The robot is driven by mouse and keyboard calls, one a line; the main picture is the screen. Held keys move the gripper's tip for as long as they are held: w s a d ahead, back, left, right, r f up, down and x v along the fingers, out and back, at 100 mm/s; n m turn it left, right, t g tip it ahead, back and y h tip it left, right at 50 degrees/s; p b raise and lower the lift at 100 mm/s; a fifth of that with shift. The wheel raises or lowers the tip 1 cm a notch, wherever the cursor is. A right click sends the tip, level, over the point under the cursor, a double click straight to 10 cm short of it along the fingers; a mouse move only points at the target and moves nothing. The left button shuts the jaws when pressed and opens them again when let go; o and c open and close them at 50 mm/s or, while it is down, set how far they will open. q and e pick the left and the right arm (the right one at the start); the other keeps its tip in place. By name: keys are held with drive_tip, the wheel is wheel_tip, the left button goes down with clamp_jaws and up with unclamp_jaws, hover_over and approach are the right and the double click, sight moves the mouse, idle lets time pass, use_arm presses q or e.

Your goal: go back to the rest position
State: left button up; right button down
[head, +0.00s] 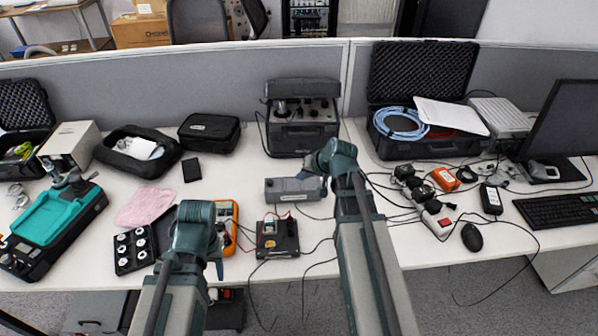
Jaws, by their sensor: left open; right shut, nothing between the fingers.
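My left arm reaches in from the bottom left, and its teal wrist stands over the front of the desk. My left gripper (219,269) points down beside it, partly hidden by the arm, open and with nothing seen in it. My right arm reaches up from the bottom middle. My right gripper (306,175) is shut and empty, at the grey box (285,190) in the middle of the desk. I cannot tell whether it touches the box.
A dark instrument case (302,132) stands behind the grey box. A small black device (277,238) with wires sits in front. An orange multimeter (229,228) is beside my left wrist. A teal-topped machine (50,218) stands left. Cables, a mouse (472,237) and a keyboard (562,210) lie right.

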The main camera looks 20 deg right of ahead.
use_arm(q)
drive_tip(key=shift+r+p, duration=0.75)
drive_tip(key=shift+p, duration=0.05)
use_arm(e)
drive_tip(key=s+a+f+n+g+h, duration=0.1)
drive_tip(key=s+a+n+g+h, duration=0.1)
drive_tip(key=s+a, duration=0.8)
drive_tip(key=s+a+f+n+g+h, duration=0.1)
drive_tip(key=s+a+n+g, duration=0.4)
drive_tip(key=s+a, duration=0.5)
drive_tip(key=shift+a+f+n+h, duration=0.3)
drive_tip(key=shift+f+n+h, duration=0.15)
drive_tip(key=shift+n, duration=0.35)
use_arm(q)
drive_tip(key=shift+w, duration=0.1)
use_arm(e)
drive_tip(key=shift+w+r, duration=0.1)
drive_tip(key=shift+w, duration=0.05)
